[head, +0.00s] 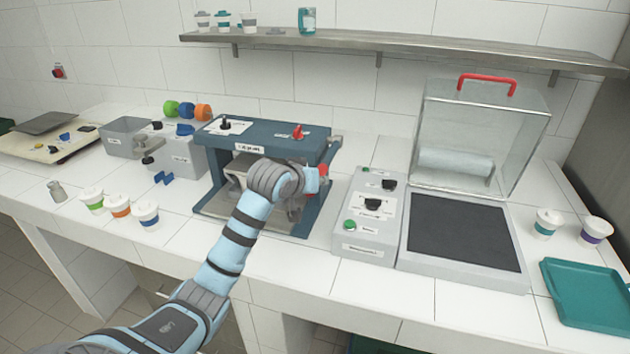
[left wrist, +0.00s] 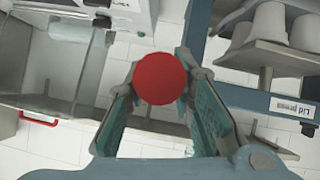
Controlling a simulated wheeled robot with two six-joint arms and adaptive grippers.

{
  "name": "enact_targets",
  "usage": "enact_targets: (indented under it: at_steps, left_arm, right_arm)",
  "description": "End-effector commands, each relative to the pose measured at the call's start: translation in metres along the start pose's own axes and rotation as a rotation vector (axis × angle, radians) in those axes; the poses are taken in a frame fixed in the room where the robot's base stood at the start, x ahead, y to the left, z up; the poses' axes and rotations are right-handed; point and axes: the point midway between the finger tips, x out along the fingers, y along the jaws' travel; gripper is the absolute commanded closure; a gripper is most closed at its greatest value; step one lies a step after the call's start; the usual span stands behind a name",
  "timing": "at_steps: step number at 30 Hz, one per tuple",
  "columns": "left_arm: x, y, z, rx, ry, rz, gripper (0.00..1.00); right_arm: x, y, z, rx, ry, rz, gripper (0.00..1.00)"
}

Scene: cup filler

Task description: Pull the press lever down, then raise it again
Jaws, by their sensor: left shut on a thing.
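The lid press (head: 262,135) is a dark blue frame with a white label, standing on the white counter. In the left wrist view its labelled bar (left wrist: 292,107) runs along the right side. The lever's round red knob (left wrist: 161,78) is between the fingers of my left gripper (left wrist: 160,95), which is shut on it. In the head view the red knob (head: 322,171) shows only partly at the press's right side, behind my left gripper (head: 311,182). The lever's rod is mostly hidden. My right gripper is in neither view.
Right of the press stand a grey control box (head: 367,212) and a clear-lidded sealer (head: 477,130) with a red handle. Cups (head: 119,206) stand at the left front. A teal tray (head: 590,295) lies at the right. A shelf (head: 400,45) hangs above.

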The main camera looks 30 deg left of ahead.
Motion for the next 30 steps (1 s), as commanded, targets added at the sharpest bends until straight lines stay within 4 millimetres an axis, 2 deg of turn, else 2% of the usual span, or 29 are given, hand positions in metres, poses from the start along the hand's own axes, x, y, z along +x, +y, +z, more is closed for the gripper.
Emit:
enact_targets:
  at_steps: [1,2,6,14,17,20,27,30]
  left_arm:
    - [0.001,0.0,0.002,0.0,-0.005,0.0,1.0]
    - [0.001,0.0,0.002,0.0,-0.005,0.0,0.76]
    - [0.0,0.0,0.001,0.0,-0.004,0.0,0.57]
    - [0.0,0.0,0.0,0.0,-0.002,0.0,0.57]
    - [-0.007,0.0,0.0,0.0,-0.001,0.0,0.57]
    - [-0.026,0.0,-0.001,0.002,0.002,0.0,0.57]
    - [-0.092,0.0,0.0,0.006,0.001,-0.001,0.57]
    - [-0.11,0.0,-0.001,0.003,0.0,-0.001,0.57]
  right_arm:
    - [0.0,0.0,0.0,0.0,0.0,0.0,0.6]
    - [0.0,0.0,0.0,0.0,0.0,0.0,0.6]
    - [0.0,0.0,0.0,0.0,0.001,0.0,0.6]
    - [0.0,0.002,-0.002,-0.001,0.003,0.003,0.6]
    - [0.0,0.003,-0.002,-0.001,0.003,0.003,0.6]
    - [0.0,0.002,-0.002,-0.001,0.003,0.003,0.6]
    - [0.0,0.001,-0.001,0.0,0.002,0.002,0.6]
    - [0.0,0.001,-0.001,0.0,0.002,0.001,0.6]
